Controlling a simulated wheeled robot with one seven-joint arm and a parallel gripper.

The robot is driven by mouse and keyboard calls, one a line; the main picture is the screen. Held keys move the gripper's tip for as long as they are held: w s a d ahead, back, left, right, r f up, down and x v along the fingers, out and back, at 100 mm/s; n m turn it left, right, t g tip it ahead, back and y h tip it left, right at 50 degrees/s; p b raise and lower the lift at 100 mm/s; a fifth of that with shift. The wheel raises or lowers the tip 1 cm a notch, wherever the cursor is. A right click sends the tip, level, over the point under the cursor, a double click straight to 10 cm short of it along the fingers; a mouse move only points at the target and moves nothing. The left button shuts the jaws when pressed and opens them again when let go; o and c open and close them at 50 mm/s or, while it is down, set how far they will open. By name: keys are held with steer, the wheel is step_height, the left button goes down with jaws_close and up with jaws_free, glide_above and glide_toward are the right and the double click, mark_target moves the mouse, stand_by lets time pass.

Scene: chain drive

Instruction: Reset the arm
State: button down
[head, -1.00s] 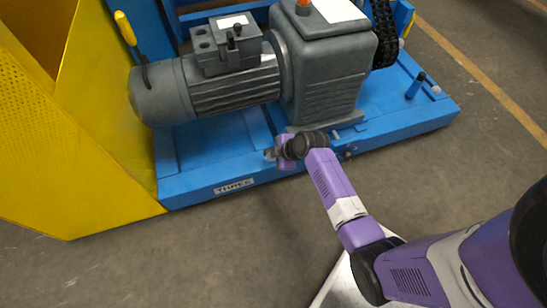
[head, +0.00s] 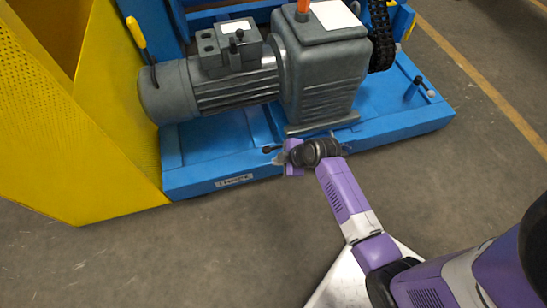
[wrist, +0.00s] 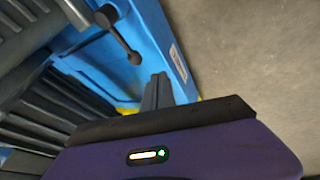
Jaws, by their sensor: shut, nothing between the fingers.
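My purple arm reaches in from the lower right in the head view. My gripper (head: 280,158) is by the front edge of the blue base frame (head: 200,180), just below the grey gearbox (head: 325,85). In the wrist view the dark fingers of my gripper (wrist: 158,88) are together, with nothing between them. A small dark lever with a ball end (wrist: 134,57) stands out from the blue frame near the fingertips. I cannot tell from the head view whether the gripper touches the frame.
A grey motor (head: 215,88) joins the gearbox on the blue frame. A black chain (head: 381,35) runs at its right. A yellow guard (head: 85,130) stands at the left. Another small lever (head: 413,88) is on the frame's right. The concrete floor in front (head: 190,250) is clear.

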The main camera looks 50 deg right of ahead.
steer(key=shift+p+v, duration=0.4)
steer(key=shift+v, duration=1.05)
steer(key=shift+a, duration=0.1)
steer(key=w+d+r+m+t+h, duration=0.2)
steer(key=w+d+r+m, duration=0.1)
steer(key=d+r+m, duration=0.15)
step_height(320, 180, up, 7)
steer(key=s+a+m+t+h, duration=0.2)
steer(key=s+a+m+t, duration=0.1)
steer(key=s+a+r+m+t+y+p, duration=0.1)
steer(key=s+a+r+t+y, duration=0.1)
steer(key=s+a+r, duration=0.9)
steer(key=s+a+r+m+t+y, duration=0.1)
steer(key=s+a+r+y, duration=0.1)
steer(key=s+a+r, duration=0.8)
step_height(320, 180, up, 23)
steer(key=s+d+p, duration=0.1)
steer(key=s+p, duration=0.1)
steer(key=p, duration=2.4)
steer(key=shift+d+f, duration=0.15)
steer(key=shift+d, duration=0.2)
